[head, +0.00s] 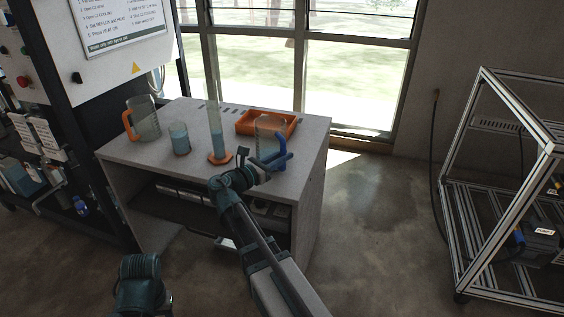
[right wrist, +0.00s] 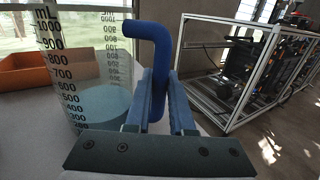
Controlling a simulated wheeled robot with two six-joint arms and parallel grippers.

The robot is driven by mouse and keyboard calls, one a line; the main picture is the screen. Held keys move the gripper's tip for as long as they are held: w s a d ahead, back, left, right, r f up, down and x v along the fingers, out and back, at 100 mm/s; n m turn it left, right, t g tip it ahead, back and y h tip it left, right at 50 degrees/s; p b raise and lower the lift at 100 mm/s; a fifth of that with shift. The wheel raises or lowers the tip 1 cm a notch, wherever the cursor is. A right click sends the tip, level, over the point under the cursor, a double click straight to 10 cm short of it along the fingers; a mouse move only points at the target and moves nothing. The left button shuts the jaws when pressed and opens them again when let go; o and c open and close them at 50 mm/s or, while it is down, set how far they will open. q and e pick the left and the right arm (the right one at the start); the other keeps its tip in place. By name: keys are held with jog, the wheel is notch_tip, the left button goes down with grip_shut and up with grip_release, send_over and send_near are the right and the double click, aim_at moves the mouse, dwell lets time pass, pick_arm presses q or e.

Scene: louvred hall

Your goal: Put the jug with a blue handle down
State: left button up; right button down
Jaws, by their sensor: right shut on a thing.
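The jug with a blue handle (head: 266,126) is clear, with black mL marks on its wall. It is upright at the right front of the grey bench, in front of the orange tray. My right gripper (head: 277,163) is shut on its blue handle. In the right wrist view the blue handle (right wrist: 150,55) stands between the two fingers (right wrist: 161,114), and the jug's marked wall (right wrist: 62,65) is left of it. Blue liquid shows low in or through the jug. I cannot tell whether its base touches the bench. My left gripper is out of view.
The grey bench (head: 305,150) also holds an orange-handled jug (head: 146,117), a beaker (head: 180,138), a tall cylinder on an orange base (head: 216,135) and an orange tray (head: 290,128). A metal frame (head: 470,150) stands to the right. The bench's right edge is clear.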

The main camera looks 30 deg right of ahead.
jog(key=shift+r, duration=0.15)
jog(key=c, duration=0.8)
grip_release()
jog(key=shift+r, duration=0.1)
jog(key=v, duration=1.2)
